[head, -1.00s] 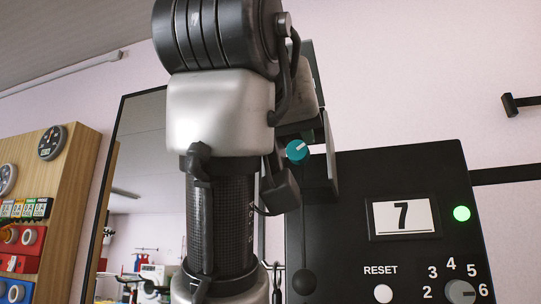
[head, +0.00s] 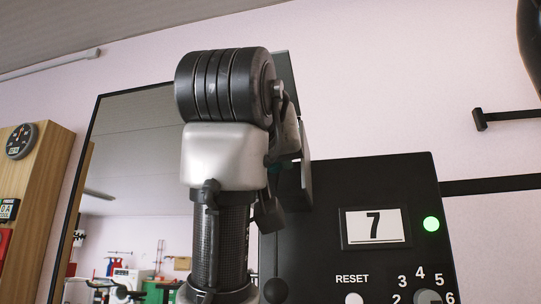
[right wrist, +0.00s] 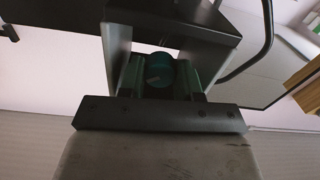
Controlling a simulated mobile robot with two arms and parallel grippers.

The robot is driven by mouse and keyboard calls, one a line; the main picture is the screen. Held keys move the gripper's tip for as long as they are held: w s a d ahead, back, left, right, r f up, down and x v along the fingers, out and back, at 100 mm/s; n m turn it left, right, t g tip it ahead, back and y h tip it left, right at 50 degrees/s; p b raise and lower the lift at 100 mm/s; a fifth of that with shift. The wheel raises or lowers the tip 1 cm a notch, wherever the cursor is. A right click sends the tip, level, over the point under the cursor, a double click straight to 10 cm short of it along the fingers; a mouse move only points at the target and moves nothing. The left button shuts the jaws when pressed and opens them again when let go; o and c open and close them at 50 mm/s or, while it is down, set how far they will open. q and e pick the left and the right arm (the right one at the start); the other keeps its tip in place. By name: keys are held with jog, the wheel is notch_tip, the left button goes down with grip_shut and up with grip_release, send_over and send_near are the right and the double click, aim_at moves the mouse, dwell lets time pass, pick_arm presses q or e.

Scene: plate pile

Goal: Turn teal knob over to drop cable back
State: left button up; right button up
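The teal knob (right wrist: 159,70) sits between the two fingers of my right gripper (right wrist: 160,78) in the right wrist view. The finger pads lie close against both sides of the knob, with no clear gap. In the head view my right arm stands in the middle and hides nearly all of the knob. The black panel (head: 372,180) shows a counter card (head: 374,227) reading 7 and a lit green lamp (head: 431,223). I cannot make out the cable. My left gripper is not in view.
A RESET button (head: 354,299) and a numbered grey dial (head: 428,297) are low on the panel. A dark-framed mirror (head: 130,150) is behind my arm. A wooden board (head: 45,190) stands at the left. A black bracket (head: 480,120) sticks out at the right.

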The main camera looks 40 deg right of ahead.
jog(key=shift+m, duration=0.8)
jog(key=shift+m+p, duration=0.4)
jog(key=shift+m, duration=0.3)
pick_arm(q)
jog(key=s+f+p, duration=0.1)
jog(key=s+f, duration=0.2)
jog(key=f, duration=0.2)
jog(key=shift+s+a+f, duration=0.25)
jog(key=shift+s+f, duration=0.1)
pick_arm(e)
jog(key=shift+m, duration=2.1)
jog(key=o, duration=0.6)
jog(key=shift+o, duration=0.2)
jog(key=shift+a, duration=0.1)
